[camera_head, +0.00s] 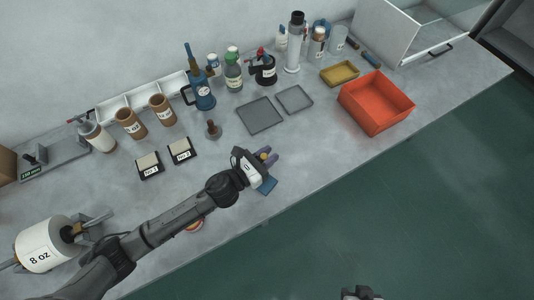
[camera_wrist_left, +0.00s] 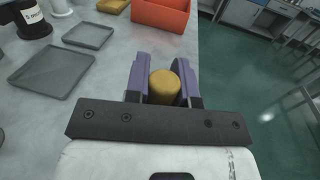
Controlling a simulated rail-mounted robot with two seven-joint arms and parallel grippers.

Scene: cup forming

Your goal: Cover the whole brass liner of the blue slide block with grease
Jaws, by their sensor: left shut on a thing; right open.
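My left gripper (camera_head: 268,156), with purple fingers, is shut on a mustard-yellow cylinder with a rounded top (camera_wrist_left: 164,88). The wrist view shows it upright between the two fingers; its lower end is hidden. A blue block (camera_head: 266,186), apparently the slide block, shows just below the gripper in the head view, near the table's front edge. The gripper and arm cover part of it. Its brass liner and any grease on it cannot be made out. My right gripper (camera_head: 361,293) is at the bottom edge of the head view, only partly in frame, open and away from the table.
Two grey trays (camera_head: 260,115) (camera_head: 294,99) lie behind my left gripper. Bottles and a blue jug (camera_head: 202,92) line the back. The table between gripper and bin is clear.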

